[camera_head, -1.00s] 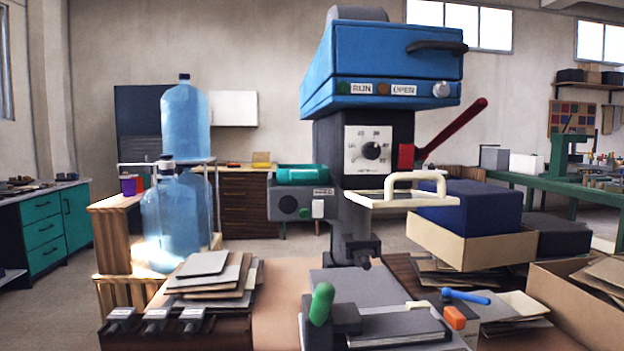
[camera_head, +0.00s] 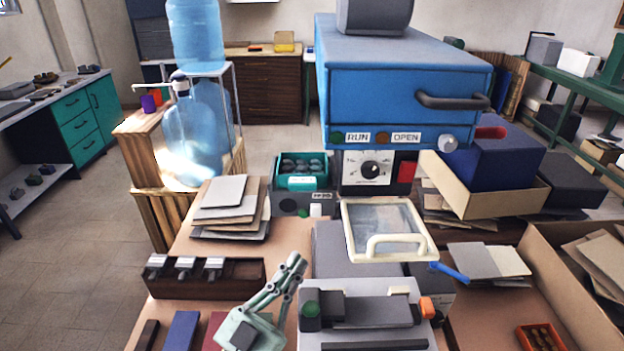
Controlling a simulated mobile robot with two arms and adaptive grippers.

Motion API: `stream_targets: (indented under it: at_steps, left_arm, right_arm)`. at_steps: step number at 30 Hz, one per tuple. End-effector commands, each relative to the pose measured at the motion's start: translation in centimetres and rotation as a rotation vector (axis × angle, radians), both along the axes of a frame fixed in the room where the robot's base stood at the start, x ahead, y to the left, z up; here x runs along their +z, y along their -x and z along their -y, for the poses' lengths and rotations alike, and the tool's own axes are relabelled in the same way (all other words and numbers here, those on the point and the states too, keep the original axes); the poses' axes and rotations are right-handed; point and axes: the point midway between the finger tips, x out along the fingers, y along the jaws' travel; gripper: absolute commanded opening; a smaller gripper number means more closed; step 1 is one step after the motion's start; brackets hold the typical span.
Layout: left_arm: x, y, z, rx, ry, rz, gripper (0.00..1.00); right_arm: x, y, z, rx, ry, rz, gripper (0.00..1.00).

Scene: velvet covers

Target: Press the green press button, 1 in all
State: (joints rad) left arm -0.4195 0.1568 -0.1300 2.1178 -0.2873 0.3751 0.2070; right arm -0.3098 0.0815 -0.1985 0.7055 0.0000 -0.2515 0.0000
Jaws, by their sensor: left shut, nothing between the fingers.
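A small round green button (camera_head: 303,212) sits on the front of a grey control box (camera_head: 290,203), beside a white switch (camera_head: 316,210). Another green round piece (camera_head: 337,136) sits by the RUN label on the blue machine head (camera_head: 405,85); I cannot tell whether it is a lamp or a button. My left gripper (camera_head: 293,264) is shut and empty, reaching up from the bottom edge. In the picture it is below the control box and apart from the green button. My right gripper is not in view.
Stacked plates (camera_head: 230,205) and a dark rack of clips (camera_head: 205,275) lie left. Bare tabletop shows between them.

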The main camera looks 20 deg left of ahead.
Motion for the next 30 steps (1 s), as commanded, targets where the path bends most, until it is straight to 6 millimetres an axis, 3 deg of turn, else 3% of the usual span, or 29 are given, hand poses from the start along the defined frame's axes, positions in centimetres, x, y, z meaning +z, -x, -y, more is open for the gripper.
stream_targets:
  at_steps: [1, 6, 19, 30]
  left_arm:
    - [1.4, 0.1, 0.1, -0.008, -0.001, 0.014, 0.0]
    - [2.3, 0.5, 0.3, -0.023, -0.002, 0.043, 0.0]
    - [2.2, 0.2, 0.3, -0.024, -0.002, 0.046, 0.0]
    - [2.1, -4.2, -1.0, -0.025, -0.004, 0.049, 0.0]
  right_arm:
    - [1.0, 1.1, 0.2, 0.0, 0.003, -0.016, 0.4]
    - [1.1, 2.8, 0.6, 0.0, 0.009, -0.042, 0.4]
    - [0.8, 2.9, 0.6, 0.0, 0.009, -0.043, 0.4]
    - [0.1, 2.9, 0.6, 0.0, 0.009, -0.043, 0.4]
